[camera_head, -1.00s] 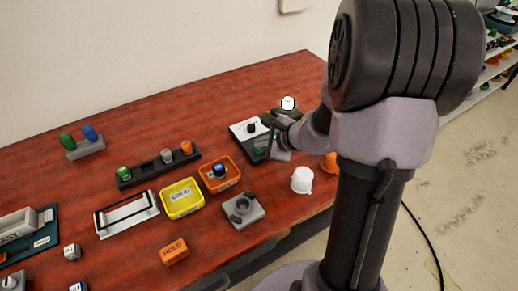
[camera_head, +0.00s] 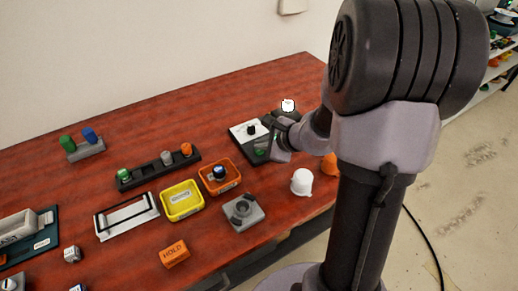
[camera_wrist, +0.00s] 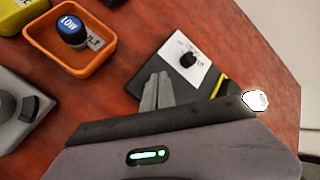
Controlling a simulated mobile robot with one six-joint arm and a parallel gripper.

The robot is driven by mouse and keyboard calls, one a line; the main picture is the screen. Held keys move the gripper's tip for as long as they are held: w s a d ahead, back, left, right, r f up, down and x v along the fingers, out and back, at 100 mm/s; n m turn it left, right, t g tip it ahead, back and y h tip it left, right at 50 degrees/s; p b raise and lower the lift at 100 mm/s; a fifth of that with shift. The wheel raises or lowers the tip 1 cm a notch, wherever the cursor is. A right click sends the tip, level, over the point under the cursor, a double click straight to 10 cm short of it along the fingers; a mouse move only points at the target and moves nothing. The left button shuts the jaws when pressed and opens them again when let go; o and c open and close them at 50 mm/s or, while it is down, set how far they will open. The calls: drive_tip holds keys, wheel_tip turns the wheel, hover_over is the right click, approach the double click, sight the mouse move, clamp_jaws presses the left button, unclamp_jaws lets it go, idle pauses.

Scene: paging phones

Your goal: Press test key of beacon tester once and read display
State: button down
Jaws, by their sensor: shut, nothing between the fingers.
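A dark flat device with a white panel and a black knob (camera_head: 249,130) lies at the back right of the table; it may be the beacon tester. It also shows in the wrist view (camera_wrist: 200,75). A small green patch (camera_head: 259,152) shows at its front, too small to read. A white lit dome (camera_head: 288,104) stands just behind it and also shows in the wrist view (camera_wrist: 257,101). My gripper (camera_head: 272,153) is shut and empty, low at the device's front right. Its fingers (camera_wrist: 157,92) overlap the device in the wrist view; I cannot tell whether they touch it.
An orange tray (camera_head: 235,184) with a blue-topped knob and a yellow tray (camera_head: 166,206) stand to the left. A grey block (camera_head: 256,213), a white cup (camera_head: 302,181) and an orange HOLD block (camera_head: 174,253) are nearer the front.

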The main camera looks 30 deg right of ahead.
sight(261, 153)
drive_tip(key=shift+r, duration=0.4)
wheel_tip(261, 153, up, 5)
drive_tip(key=p, duration=0.4)
drive_tip(key=shift+r, duration=0.1)
idle(0.5)
